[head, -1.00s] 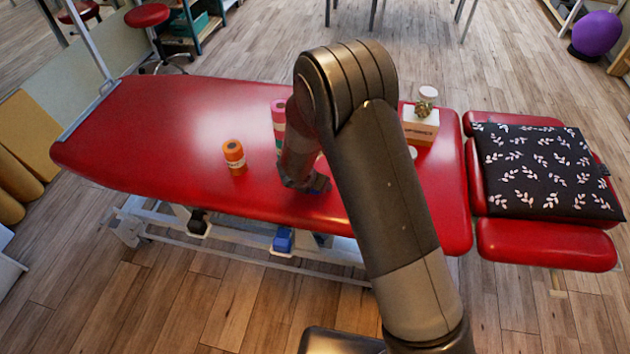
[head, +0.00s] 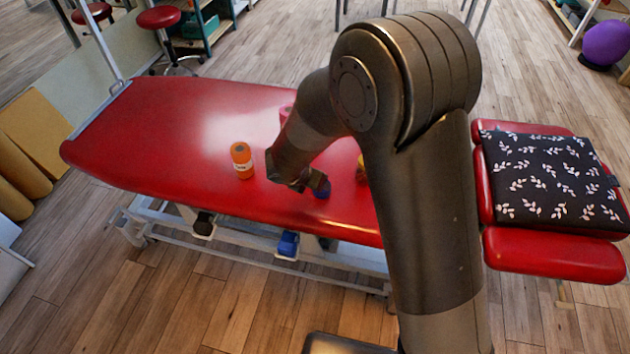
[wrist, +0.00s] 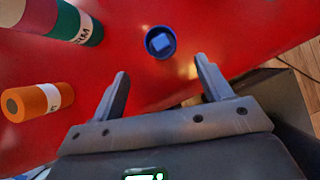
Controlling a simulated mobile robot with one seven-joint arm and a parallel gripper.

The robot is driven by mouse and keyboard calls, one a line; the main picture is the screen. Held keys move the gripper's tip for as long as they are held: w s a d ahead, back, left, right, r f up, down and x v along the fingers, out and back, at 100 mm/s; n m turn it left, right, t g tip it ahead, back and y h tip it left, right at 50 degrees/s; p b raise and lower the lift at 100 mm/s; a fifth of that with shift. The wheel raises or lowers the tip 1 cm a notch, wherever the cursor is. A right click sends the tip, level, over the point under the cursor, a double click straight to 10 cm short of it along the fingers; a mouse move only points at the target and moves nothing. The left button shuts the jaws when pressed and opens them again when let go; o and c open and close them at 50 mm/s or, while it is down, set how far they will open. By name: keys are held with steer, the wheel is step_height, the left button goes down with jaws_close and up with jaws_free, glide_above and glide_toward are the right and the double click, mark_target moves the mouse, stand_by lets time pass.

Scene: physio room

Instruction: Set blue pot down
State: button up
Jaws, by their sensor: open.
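The blue pot (wrist: 160,43) stands on the red treatment table (wrist: 230,25) in the wrist view, seen from above with its round rim and lighter blue square middle. In the head view the blue pot (head: 322,190) shows as a small blue shape just beyond my gripper, partly hidden by it. My gripper (wrist: 160,80) is open and empty, with its two fingers apart. The pot lies ahead of the gap between the fingertips, clear of both. In the head view my gripper (head: 305,182) is low over the table's near side.
An orange container (head: 242,160) stands left of my gripper. A yellow item (head: 361,170) is mostly hidden. A dark leaf-patterned cushion (head: 548,180) lies right.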

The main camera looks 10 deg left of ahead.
steer(key=shift+s+r, duration=0.2)
steer(key=shift+r, duration=0.05)
steer(key=shift+r, duration=0.1)
steer(key=s+d+r+m+g+h, duration=0.1)
steer(key=s+d+r+m, duration=0.2)
steer(key=d+r+m, duration=1.6)
steer(key=s+d+r+m+y, duration=0.1)
steer(key=s+d+r+m, duration=0.2)
steer(key=s+d+m, duration=0.2)
steer(key=s+d+r+m+y, duration=0.1)
steer(key=s+d+r+m, duration=0.3)
steer(key=s+m, duration=0.5)
steer(key=s+d, duration=0.2)
steer(key=s, duration=0.1)
steer(key=shift+y, duration=0.4)
